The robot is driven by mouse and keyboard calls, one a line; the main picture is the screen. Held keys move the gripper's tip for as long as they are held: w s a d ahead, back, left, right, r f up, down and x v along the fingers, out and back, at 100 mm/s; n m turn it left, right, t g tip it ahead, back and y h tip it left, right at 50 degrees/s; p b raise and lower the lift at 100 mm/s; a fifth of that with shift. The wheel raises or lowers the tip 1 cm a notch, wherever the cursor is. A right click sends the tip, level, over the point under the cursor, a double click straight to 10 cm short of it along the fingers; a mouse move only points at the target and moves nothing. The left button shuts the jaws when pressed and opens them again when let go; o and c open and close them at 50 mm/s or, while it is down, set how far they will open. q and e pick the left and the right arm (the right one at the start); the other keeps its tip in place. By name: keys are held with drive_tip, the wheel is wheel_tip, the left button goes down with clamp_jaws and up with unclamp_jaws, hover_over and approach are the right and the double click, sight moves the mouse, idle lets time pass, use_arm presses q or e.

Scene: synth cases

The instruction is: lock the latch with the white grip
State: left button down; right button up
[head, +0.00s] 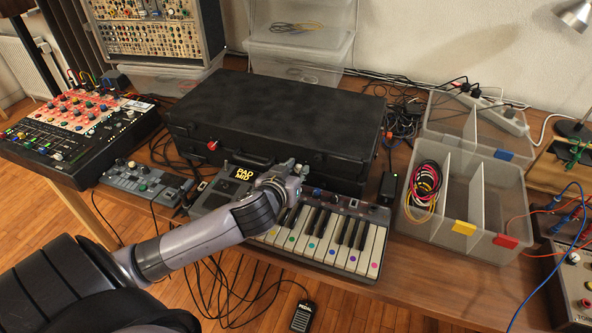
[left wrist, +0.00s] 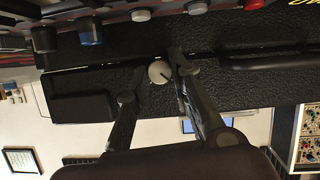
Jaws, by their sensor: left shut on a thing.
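A closed black case (head: 275,110) lies on the table with its latched front toward me. The white grip (left wrist: 159,72) of one latch shows in the left wrist view, against the case front (left wrist: 215,80). My left gripper (left wrist: 158,64) is shut on this white grip, one finger on each side of it. In the head view my left gripper (head: 290,172) is at the case front, right of the middle, and hides the white grip. A latch with a red grip (head: 212,145) shows at the left of the case front. Whether the white latch is locked cannot be told.
A keyboard (head: 325,238) and a grey pad device (head: 215,193) stand close in front of the case. A divided clear box (head: 437,226) with coiled cables is on the right. A mixer (head: 80,120) is at the left. A black adapter (head: 388,185) stands beside the case.

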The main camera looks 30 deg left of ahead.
use_arm(q)
drive_tip(key=shift+r+m+y+p, duration=0.1)
drive_tip(key=shift+m+y+p, duration=0.2)
drive_tip(key=shift+p, duration=0.25)
drive_tip(key=shift+d+m+y+p, duration=0.2)
drive_tip(key=shift+m+y+p, duration=0.3)
drive_tip(key=shift+m+p, duration=0.35)
drive_tip(key=shift+m+y+p, duration=0.35)
drive_tip(key=shift+m+y, duration=0.05)
drive_tip(key=shift+m, duration=0.15)
drive_tip(key=shift+d+f+m+y, duration=0.1)
drive_tip(key=shift+f+m+y, duration=0.15)
drive_tip(key=shift+m+y, duration=0.55)
drive_tip(key=shift+m, duration=0.8)
drive_tip(key=shift+d+f+m+y, duration=0.1)
drive_tip(key=shift+f+m+y, duration=0.15)
drive_tip(key=shift+m+y, duration=0.7)
drive_tip(key=m+b, duration=0.1)
drive_tip(key=m, duration=0.1)
drive_tip(key=m+t+y+b, duration=0.1)
drive_tip(key=m, duration=0.1)
drive_tip(key=shift+w+d+f+m+y+b, duration=0.1)
drive_tip(key=shift+m+y+b, duration=0.15)
drive_tip(key=shift+b, duration=0.05)
